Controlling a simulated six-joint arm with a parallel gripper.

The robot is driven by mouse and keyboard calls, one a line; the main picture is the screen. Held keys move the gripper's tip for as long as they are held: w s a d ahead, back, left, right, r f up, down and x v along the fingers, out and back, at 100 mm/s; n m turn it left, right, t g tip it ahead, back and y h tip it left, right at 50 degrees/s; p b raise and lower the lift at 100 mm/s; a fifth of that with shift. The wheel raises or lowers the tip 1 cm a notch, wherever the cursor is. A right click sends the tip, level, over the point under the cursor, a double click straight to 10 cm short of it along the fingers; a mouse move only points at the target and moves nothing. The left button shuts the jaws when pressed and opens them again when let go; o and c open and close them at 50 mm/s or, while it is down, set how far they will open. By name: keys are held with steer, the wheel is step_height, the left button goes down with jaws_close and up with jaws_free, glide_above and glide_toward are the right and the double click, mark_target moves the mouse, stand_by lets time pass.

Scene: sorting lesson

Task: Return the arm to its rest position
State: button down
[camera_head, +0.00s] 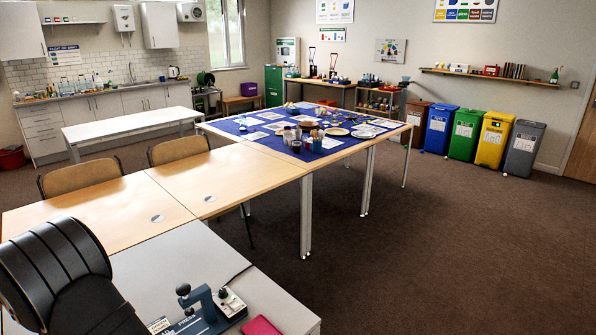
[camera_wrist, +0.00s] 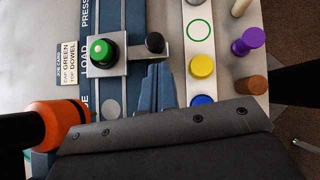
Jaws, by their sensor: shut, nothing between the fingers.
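My gripper (camera_wrist: 156,88) shows in the wrist view as two blue-grey fingers side by side, shut and empty. Its fingertips point up the picture, between the grey load plate (camera_wrist: 134,66) and the white strip (camera_wrist: 201,105). A green-topped piece (camera_wrist: 103,52) stands on the load plate, left of the fingers, with a black knob (camera_wrist: 155,42) at the plate's right end. I cannot tell how high the fingers are above the bench. My gripper does not show in the head view.
The strip carries a yellow disc (camera_wrist: 202,67), a blue one (camera_wrist: 201,100) and an empty green ring (camera_wrist: 199,30). Purple (camera_wrist: 245,42) and brown (camera_wrist: 252,85) pegs stand right. An orange-and-black part (camera_wrist: 58,125) is left. The head view shows a blue press (camera_head: 203,312) on the grey bench (camera_head: 165,258).

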steer(key=s+a+f+v, duration=0.1)
steer(key=v, duration=1.1)
steer(key=x, duration=0.9)
steer(key=shift+w+d+f, duration=0.2)
steer(key=shift+d+f, duration=0.05)
steer(key=w+d, duration=0.2)
steer(key=w, duration=0.1)
steer(key=shift+w+d+f, duration=0.2)
steer(key=shift+d+f, duration=0.05)
steer(key=shift+f, duration=0.15)
steer(key=s+a, duration=0.7)
steer(key=s, duration=0.1)
steer(key=shift+s+a+r, duration=0.1)
steer(key=shift+a+r, duration=0.15)
steer(key=v, duration=1)
steer(key=w+d+r+m+g+y, duration=0.3)
steer(key=w+r+m+g, duration=0.3)
steer(key=w+r+m, duration=0.5)
steer(key=shift+w+d+r+m+g+y, duration=0.4)
steer(key=shift+r+m, duration=0.7)
steer(key=shift+m, duration=3.5)
